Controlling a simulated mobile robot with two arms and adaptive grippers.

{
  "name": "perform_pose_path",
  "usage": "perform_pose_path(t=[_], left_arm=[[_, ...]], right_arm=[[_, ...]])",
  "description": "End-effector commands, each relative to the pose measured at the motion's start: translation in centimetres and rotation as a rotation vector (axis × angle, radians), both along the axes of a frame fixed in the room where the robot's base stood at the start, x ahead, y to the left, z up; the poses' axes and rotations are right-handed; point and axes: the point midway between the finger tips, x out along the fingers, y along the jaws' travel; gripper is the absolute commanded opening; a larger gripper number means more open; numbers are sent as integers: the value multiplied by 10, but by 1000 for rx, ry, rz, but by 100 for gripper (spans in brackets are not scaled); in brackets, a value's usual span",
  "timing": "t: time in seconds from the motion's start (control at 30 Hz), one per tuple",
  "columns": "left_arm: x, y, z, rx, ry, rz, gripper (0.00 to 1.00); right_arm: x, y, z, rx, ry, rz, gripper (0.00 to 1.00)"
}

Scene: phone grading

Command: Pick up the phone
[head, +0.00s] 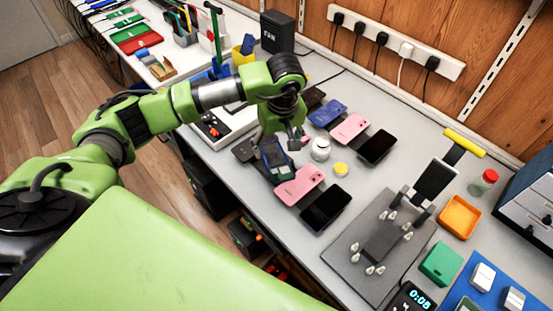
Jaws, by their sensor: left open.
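Several phones lie in two rows on the grey bench. The back row has a blue phone (328,113), a pink phone (350,128) and a black phone (376,147). The front row has a dark teal phone (277,164), another pink phone (301,186) and a black phone (326,208). My left gripper (280,140) is open and points down over the dark teal phone, hiding part of it. I cannot tell whether its fingers touch that phone. My right gripper is not in view.
A white jar (320,149) and a yellow-lidded pot (340,169) stand between the rows. A grey fixture plate (345,255), an orange tray (460,216) and a green box (441,263) are to the right. A power strip (395,42) runs along the wall.

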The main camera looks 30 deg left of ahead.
Motion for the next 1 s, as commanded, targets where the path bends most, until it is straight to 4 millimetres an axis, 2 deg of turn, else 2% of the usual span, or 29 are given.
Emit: perform_pose_path(t=[0.1, 0.37, 0.6, 0.9, 0.93, 1.0], left_arm=[[1, 1, -15, -2, 2, 1, 68], [6, 4, -34, -2, 4, 2, 68], [13, 9, -66, -2, 3, 1, 68], [15, 10, -73, -3, -2, 0, 68], [15, 10, -73, -3, -2, 0, 65], [15, 10, -73, -3, -2, 0, 47]], right_arm=[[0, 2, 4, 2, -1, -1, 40], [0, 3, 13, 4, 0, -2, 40], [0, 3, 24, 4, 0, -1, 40], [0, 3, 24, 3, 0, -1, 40], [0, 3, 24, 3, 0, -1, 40], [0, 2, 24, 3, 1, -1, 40]])
